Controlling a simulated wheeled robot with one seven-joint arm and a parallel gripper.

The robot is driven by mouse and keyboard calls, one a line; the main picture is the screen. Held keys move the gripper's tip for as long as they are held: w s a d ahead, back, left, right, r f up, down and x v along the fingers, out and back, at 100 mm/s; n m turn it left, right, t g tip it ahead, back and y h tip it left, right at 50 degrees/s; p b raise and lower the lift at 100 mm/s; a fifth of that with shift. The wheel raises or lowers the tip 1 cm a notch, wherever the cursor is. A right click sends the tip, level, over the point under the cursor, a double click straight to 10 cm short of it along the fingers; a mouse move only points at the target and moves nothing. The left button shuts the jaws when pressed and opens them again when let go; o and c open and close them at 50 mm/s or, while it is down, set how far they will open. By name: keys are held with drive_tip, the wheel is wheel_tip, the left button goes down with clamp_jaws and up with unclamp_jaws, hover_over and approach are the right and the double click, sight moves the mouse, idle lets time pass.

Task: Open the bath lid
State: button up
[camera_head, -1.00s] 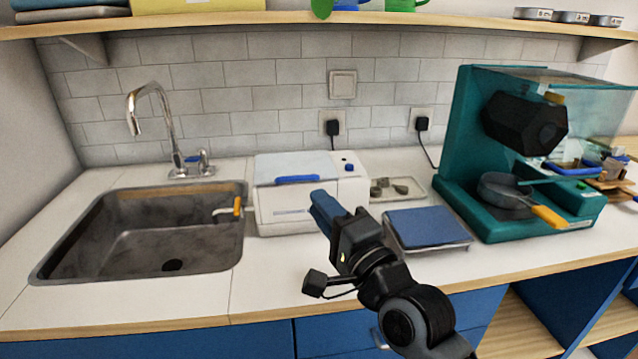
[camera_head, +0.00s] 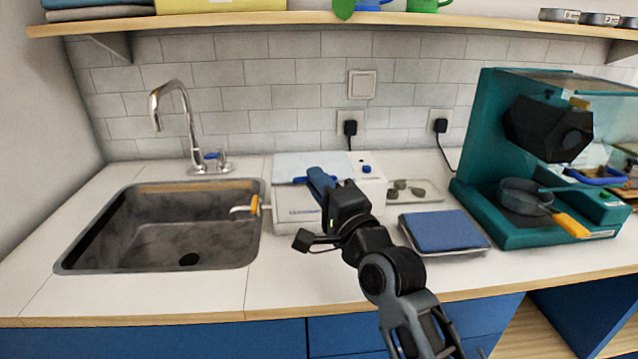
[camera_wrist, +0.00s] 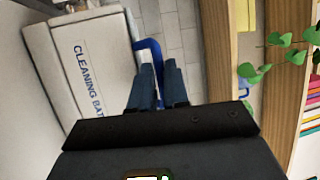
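The cleaning bath (camera_head: 298,207) is a white box on the counter, right of the sink; its label shows in the wrist view (camera_wrist: 88,78). Its pale lid (camera_head: 300,165) lies shut on top. A blue handle (camera_head: 300,181) runs along the lid's front edge and also shows in the wrist view (camera_wrist: 148,44), just beyond my fingertips. My gripper (camera_head: 317,175) is in front of the handle and hides its right part. In the wrist view my two blue fingers (camera_wrist: 159,68) are apart, with a narrow gap. I cannot tell whether they touch the handle.
The sink (camera_head: 160,255) with its tap (camera_head: 190,125) is at left. A tray of small items (camera_head: 425,190), a blue-topped scale (camera_head: 445,230) and a teal machine (camera_head: 480,160) stand at right. A shelf (camera_head: 240,18) runs above. The front counter is clear.

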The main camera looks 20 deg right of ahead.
clamp_jaws()
idle(1.1)
